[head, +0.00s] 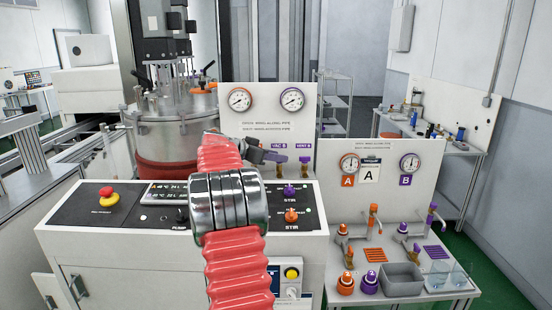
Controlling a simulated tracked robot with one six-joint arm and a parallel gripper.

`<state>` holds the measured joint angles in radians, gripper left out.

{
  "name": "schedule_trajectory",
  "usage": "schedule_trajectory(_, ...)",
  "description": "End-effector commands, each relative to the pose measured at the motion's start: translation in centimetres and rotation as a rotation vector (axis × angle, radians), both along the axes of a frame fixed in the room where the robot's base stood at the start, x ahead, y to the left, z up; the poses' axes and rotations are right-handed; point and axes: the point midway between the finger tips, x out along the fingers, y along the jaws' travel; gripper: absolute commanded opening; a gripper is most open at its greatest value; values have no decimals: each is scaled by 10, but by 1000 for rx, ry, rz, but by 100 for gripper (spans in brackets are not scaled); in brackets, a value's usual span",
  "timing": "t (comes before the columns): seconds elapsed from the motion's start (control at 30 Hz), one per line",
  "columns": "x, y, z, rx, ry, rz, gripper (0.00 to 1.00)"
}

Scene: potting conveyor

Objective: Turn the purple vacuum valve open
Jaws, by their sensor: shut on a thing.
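The purple vacuum valve (281,158) sits under the "VAC B" label on the white gauge panel, in the middle of the head view. Only part of its purple handle shows, with its brass body just below. My gripper (270,155), small and dark grey at the end of my red arm, reaches it from the left. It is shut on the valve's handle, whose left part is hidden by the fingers. The handle's exact angle is hard to tell. A second purple valve (305,159), labelled "VENT B", stands close on the right, apart from my gripper.
Two round gauges (240,99) sit above the valves. A control console (110,210) with a red stop button and purple and orange stir knobs (291,215) stands in front. A steel vessel (178,125) is at left. A dispensing table (400,290) is at right.

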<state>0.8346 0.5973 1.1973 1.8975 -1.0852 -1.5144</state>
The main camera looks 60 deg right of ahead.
Motion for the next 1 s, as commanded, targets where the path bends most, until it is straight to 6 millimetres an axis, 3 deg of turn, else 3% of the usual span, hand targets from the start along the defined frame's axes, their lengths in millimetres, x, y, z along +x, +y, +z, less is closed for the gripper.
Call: schedule_trajectory(1.0,4,-5,-4,5,5,-289,10)
